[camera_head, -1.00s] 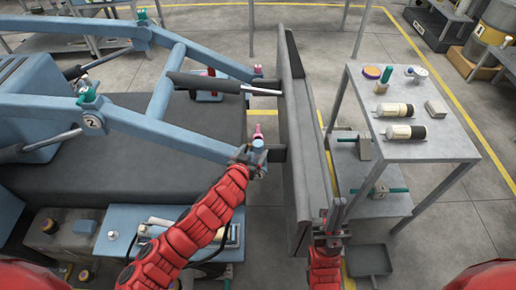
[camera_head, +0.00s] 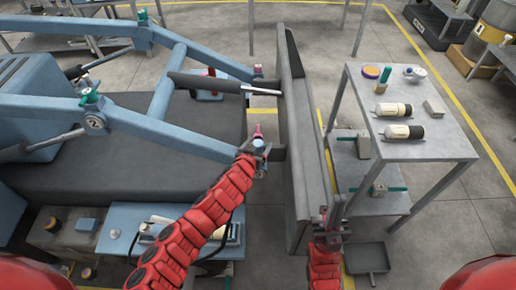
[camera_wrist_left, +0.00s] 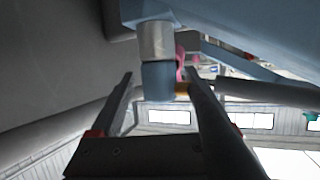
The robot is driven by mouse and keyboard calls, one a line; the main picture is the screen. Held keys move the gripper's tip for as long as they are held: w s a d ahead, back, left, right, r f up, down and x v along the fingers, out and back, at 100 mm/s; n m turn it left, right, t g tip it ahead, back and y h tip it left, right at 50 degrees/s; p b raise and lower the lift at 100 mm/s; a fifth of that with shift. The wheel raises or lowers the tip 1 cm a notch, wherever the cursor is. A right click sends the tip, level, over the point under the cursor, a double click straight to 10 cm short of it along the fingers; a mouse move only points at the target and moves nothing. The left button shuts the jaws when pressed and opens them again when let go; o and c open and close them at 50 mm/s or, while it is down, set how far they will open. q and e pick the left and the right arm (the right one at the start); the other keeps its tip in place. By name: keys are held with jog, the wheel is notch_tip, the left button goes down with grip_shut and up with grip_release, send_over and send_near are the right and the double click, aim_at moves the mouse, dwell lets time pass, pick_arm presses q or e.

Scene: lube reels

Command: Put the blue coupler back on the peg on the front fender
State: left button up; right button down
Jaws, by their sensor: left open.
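The blue coupler (camera_wrist_left: 158,82) shows in the left wrist view as a blue cylinder below a silver metal collar (camera_wrist_left: 156,42). It also shows small in the head view (camera_head: 258,144), at the end of the blue boom. My left gripper (camera_wrist_left: 159,74) is open, with one finger on each side of the blue cylinder and a visible gap to it. In the head view my left gripper (camera_head: 262,153) is at the boom end. My right gripper (camera_head: 331,215) is beside the grey panel; its jaw state is unclear. I cannot make out the fender peg.
A tall grey panel (camera_head: 300,140) stands just right of my left gripper. A grey table (camera_head: 440,145) with filters and small parts is at the right. A pink-red fitting (camera_head: 258,130) sits just behind the coupler. Blue boom arms (camera_head: 170,137) fill the left.

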pick_arm(q)
grip_shut()
dwell(0.4)
